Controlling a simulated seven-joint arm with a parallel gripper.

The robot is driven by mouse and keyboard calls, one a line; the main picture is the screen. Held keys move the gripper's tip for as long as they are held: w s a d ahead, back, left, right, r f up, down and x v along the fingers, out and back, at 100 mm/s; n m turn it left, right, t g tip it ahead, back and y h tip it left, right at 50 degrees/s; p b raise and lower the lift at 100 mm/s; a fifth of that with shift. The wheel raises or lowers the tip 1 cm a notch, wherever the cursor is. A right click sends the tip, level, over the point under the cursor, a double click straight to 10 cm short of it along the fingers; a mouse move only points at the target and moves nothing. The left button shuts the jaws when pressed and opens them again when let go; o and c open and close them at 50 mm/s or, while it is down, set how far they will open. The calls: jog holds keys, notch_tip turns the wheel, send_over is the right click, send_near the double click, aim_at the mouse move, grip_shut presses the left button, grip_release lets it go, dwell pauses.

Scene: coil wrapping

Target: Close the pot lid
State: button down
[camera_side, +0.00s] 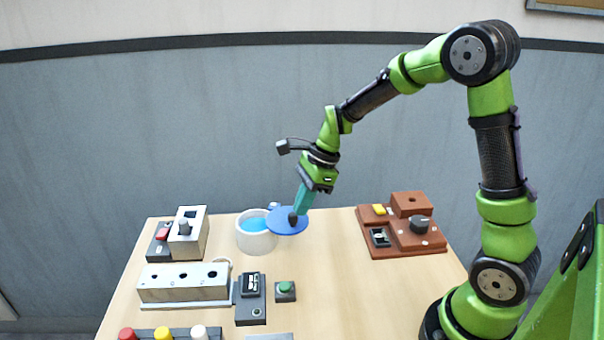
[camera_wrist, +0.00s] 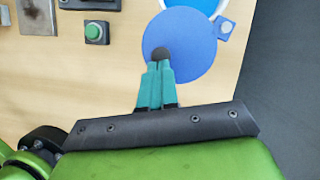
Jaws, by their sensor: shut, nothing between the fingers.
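The white pot (camera_side: 257,243) stands on the table with light blue showing inside, so its mouth is partly uncovered. Its blue round lid (camera_side: 281,227) sits off to the right side of the pot, overlapping the rim. The lid fills the upper middle of the wrist view (camera_wrist: 188,62), with a dark knob (camera_wrist: 160,54) on it. A small pale blue hinge-like piece (camera_wrist: 225,27) is beside the lid. My gripper (camera_side: 297,212) has its teal fingers together at the knob; in the wrist view the fingertips (camera_wrist: 160,66) meet the knob's near edge. Whether they touch it is unclear.
A brown block with a dark dial (camera_side: 405,228) stands right of the lid. A grey box with holes (camera_side: 183,283), a device with a display (camera_side: 250,298) and a green button (camera_side: 286,290) lie in front. A switch box (camera_side: 178,236) is left of the pot.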

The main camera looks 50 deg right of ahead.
aim_at(285, 231)
jog(key=a+m, duration=0.1)
jog(key=a+m+t, duration=0.1)
jog(key=shift+w+a+m+h, duration=0.2)
jog(key=shift+a+m+h, duration=0.1)
jog(key=shift+a+m, duration=0.1)
jog(key=a+m, duration=0.1)
jog(key=w+a+m, duration=0.1)
jog(key=shift+m+t+h, duration=0.3)
jog(key=shift+m+h, duration=0.4)
jog(key=shift+m, duration=0.6)
jog(key=shift+w+a, duration=1.05)
jog(key=shift+w, duration=0.3)
jog(key=shift+w+a, duration=1)
jog(key=shift+w, duration=0.3)
